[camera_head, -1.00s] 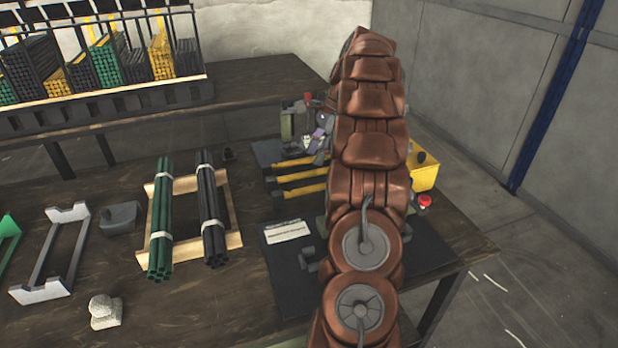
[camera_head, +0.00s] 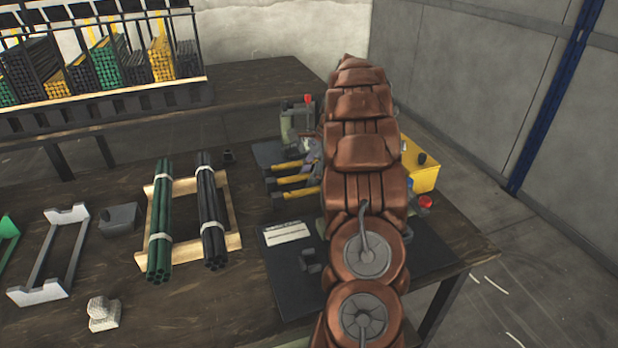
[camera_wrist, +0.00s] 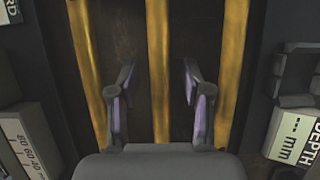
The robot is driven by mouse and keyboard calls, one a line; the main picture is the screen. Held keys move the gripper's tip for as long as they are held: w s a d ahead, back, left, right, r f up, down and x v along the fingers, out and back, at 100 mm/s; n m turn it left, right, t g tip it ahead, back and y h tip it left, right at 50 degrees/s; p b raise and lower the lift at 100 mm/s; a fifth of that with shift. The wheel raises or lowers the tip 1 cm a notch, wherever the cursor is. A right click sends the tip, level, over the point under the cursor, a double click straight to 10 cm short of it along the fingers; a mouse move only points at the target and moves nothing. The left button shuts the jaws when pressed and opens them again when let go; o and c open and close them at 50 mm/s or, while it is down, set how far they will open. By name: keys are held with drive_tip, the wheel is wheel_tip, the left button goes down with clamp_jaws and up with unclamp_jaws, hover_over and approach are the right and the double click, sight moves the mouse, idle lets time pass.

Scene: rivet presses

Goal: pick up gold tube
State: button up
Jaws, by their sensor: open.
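Three gold tubes lie side by side between dark fixtures on the table. In the wrist view they run up the picture: a left tube (camera_wrist: 88,70), a middle tube (camera_wrist: 158,65) and a right tube (camera_wrist: 232,70). My gripper (camera_wrist: 158,88) is open, its two fingers on either side of the middle tube, with gaps between. The outer tubes lie outside the fingers. I cannot tell how high the fingertips are above the tube. In the head view the gold tubes (camera_head: 295,180) show left of my arm, which hides their right ends. The gripper is mostly hidden there.
A label reading "DEPTH mm" (camera_wrist: 293,140) and dark blocks flank the tubes. A yellow box (camera_head: 424,172) and a red knob (camera_head: 425,201) are right of my arm. Green tubes (camera_head: 160,220) and black tubes (camera_head: 212,215) lie on a wooden rack to the left.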

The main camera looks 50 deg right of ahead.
clamp_jaws()
drive_tip(key=shift+r, duration=0.2)
idle(0.4)
